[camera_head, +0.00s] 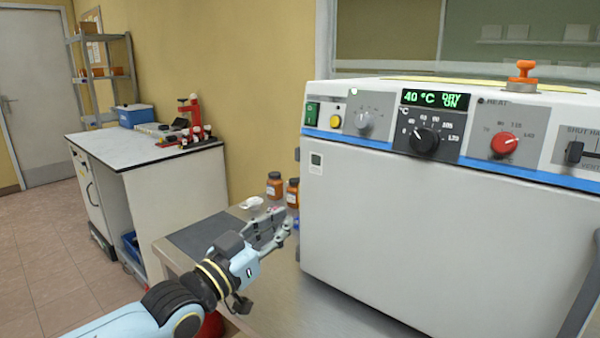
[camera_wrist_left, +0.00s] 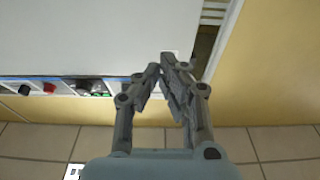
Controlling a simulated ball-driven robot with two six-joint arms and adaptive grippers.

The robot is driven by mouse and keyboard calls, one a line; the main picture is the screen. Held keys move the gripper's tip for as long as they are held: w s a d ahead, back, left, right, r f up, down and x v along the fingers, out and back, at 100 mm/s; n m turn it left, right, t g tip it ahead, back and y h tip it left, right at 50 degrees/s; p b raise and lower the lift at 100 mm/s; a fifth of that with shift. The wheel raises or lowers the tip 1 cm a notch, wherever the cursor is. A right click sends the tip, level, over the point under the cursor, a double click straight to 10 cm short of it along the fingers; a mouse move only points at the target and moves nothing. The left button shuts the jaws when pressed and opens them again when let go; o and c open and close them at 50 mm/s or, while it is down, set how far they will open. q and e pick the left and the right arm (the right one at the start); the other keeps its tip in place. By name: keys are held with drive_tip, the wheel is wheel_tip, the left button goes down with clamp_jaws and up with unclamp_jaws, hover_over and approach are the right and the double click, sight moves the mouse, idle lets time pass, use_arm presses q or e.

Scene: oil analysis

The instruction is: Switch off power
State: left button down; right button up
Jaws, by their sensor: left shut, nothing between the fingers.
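A white oven-like unit (camera_head: 430,225) stands on the bench, with a blue-edged control panel along its top front. A green power rocker switch (camera_head: 312,114) is at the panel's left end, beside a yellow button (camera_head: 336,121). The lit display (camera_head: 436,99) reads 40 °C and DRY ON. My left gripper (camera_head: 281,221) is shut and empty, in front of the bench jars, below and left of the switch and apart from it. In the left wrist view its fingertips (camera_wrist_left: 162,68) meet, with the unit (camera_wrist_left: 80,35) behind. My right gripper is not in view.
The panel also has a black dial (camera_head: 425,141), a red knob (camera_head: 505,144) and a slider (camera_head: 574,153). Brown jars (camera_head: 274,186) stand left of the unit. A second bench (camera_head: 110,146) and shelves are further back. The space in front of the unit looks clear.

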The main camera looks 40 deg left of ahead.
sight(310, 114)
use_arm(q)
drive_tip(key=s+a+r+t, duration=0.2)
drive_tip(key=r+t, duration=0.4)
drive_tip(key=r, duration=0.6)
drive_tip(key=shift+a, duration=0.65)
drive_tip(key=w+f+p+x, duration=0.2)
drive_tip(key=p+x, duration=0.2)
drive_tip(key=x, duration=0.9)
drive_tip(key=shift+d, duration=0.2)
drive_tip(key=shift+f+h, duration=0.15)
drive_tip(key=shift+h, duration=0.25)
